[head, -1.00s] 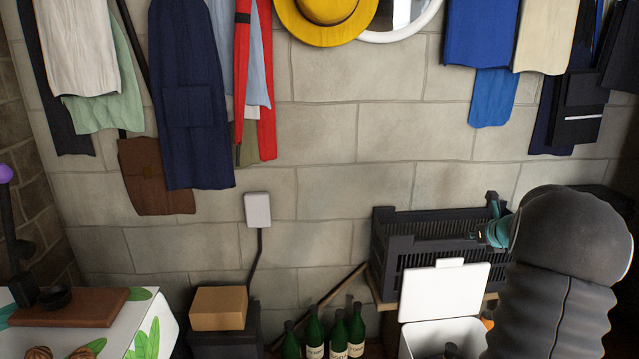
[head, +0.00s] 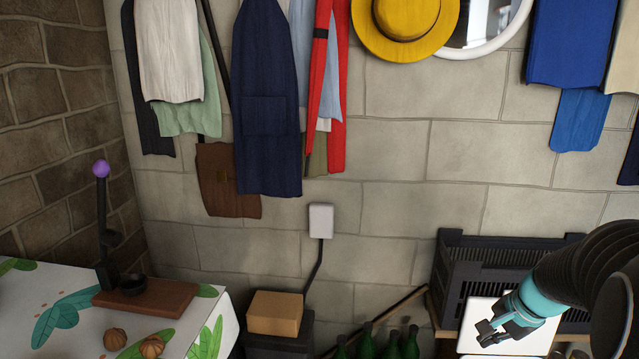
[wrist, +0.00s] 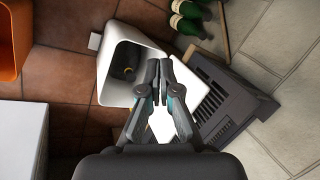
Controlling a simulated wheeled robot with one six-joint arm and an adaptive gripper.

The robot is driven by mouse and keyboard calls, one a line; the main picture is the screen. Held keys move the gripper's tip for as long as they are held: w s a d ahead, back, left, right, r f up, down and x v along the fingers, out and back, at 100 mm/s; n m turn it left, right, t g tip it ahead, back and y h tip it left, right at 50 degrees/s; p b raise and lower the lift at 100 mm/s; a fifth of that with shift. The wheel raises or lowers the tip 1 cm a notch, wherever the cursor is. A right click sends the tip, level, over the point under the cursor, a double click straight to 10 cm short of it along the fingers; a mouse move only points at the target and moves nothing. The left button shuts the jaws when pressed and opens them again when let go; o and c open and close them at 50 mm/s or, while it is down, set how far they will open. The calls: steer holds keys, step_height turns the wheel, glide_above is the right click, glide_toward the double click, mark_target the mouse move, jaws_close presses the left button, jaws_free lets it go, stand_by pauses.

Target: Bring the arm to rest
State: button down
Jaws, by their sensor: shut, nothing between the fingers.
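My gripper (head: 498,333) shows at the lower right of the head view, at the end of my dark arm with a teal wrist. It is in front of the white lid of a bin. In the wrist view my gripper (wrist: 160,97) is shut and empty, with its fingertips together. It points down above the white bin (wrist: 114,90) and the floor, apart from both as far as I can tell.
A dark slatted crate (head: 450,275) stands behind my arm. Green bottles (head: 388,345) stand left of it, beside a cardboard box (head: 275,313). A table (head: 60,300) with a wooden board (head: 165,299) and walnuts is at left. An orange container (wrist: 12,40) is near the bin.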

steer(key=s+a+r+n, duration=0.4)
steer(key=s+a+n, duration=0.2)
steer(key=s+a, duration=0.2)
steer(key=s+a+r+n+t+h, duration=0.1)
steer(key=s+a+r+n, duration=0.2)
steer(key=s+a+n, duration=0.4)
steer(key=shift+s+a+r+n+h, duration=0.35)
steer(key=shift+s+a, duration=0.85)
steer(key=shift+a, duration=1.15)
